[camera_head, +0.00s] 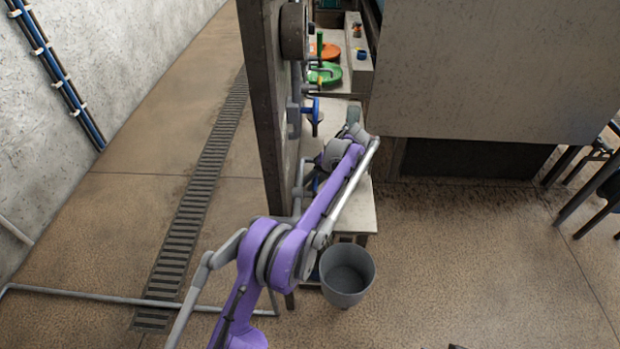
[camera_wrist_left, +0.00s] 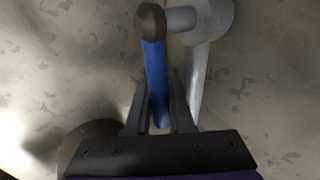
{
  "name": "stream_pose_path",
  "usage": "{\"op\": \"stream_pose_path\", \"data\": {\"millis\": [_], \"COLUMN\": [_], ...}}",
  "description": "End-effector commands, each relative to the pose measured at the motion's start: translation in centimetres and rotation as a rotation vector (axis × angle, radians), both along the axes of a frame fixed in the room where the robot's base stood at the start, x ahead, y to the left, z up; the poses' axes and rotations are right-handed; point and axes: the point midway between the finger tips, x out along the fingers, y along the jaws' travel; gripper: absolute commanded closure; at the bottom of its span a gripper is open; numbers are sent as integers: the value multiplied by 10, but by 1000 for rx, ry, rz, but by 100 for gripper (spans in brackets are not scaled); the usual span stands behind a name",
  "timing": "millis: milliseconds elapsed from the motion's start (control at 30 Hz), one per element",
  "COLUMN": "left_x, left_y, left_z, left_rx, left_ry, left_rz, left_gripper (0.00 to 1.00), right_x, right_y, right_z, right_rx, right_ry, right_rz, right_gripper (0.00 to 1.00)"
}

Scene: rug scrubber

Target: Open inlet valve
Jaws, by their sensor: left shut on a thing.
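In the left wrist view, a blue valve lever (camera_wrist_left: 154,75) runs down from a dark round cap at the top. A grey pipe fitting (camera_wrist_left: 195,45) is beside it against a stained wall. My left gripper (camera_wrist_left: 160,90) has its fingers on either side of the blue lever and is shut on it. In the head view, my purple left arm reaches to the side of the concrete wall. Its hand is mostly hidden there by the arm. Another blue handle (camera_head: 314,117) shows on the wall above it. My right gripper is not in view.
The concrete wall (camera_head: 262,100) stands left of my arm. A grey bucket (camera_head: 347,277) is below the forearm, beside a small table (camera_head: 358,208). Green (camera_head: 325,73) and orange (camera_head: 328,50) round items sit on a shelf behind.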

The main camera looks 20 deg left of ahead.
Motion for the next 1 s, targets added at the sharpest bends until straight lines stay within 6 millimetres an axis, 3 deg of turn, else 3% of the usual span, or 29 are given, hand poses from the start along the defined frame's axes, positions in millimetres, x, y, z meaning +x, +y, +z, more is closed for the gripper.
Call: {"op": "stream_pose_path", "data": {"millis": [667, 700, 833, 1000], "left_x": [-2, -2, -2, -2], "left_y": [-1, -1, -1, -1], "left_z": [-6, -6, -6, -5], "left_rx": [-20, -20, -19, -18], "left_ry": [63, 63, 62, 61], "left_rz": [2, 2, 2, 2], "left_gripper": [100, 76, 52, 49], "right_x": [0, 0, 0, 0], "right_y": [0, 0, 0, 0], "right_z": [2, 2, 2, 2], "right_rx": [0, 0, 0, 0], "right_ry": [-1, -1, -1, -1], "right_rz": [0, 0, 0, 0], "right_gripper": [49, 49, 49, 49]}}
